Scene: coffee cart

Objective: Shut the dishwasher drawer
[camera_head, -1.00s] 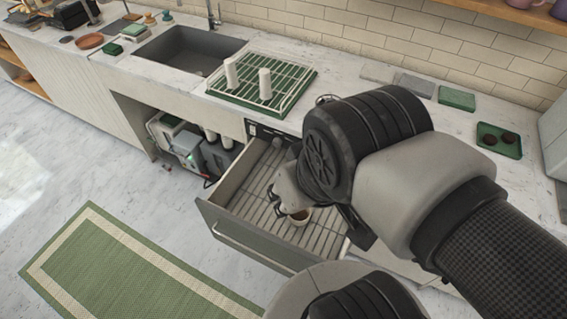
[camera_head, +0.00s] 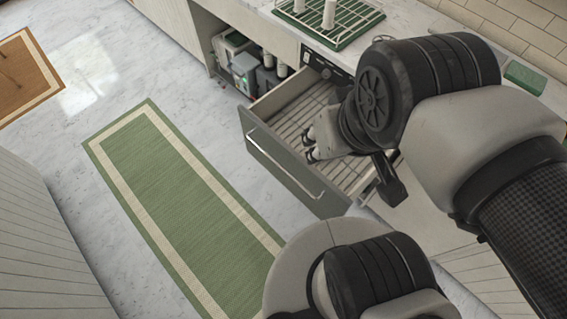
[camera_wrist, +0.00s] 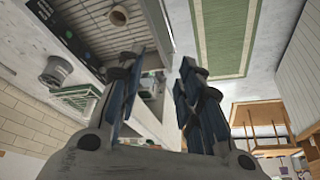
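The dishwasher drawer (camera_head: 280,165) stands pulled out from under the counter in the head view, its grey front with a long bar handle (camera_head: 285,162) facing the floor side. Its slatted inside (camera_head: 305,115) is partly hidden behind my arm. My gripper (camera_head: 312,154) appears over the drawer near its front panel; I cannot tell whether it touches. In the wrist view my gripper (camera_wrist: 160,68) is open, with nothing between its fingers. A small round cup (camera_wrist: 118,15) shows at the top of the wrist view, apparently inside the drawer; it is hidden in the head view.
A green runner rug (camera_head: 180,195) lies on clear floor before the drawer. A dish rack (camera_head: 330,20) stands on the counter above. A slatted cabinet (camera_head: 45,245) stands at the lower left.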

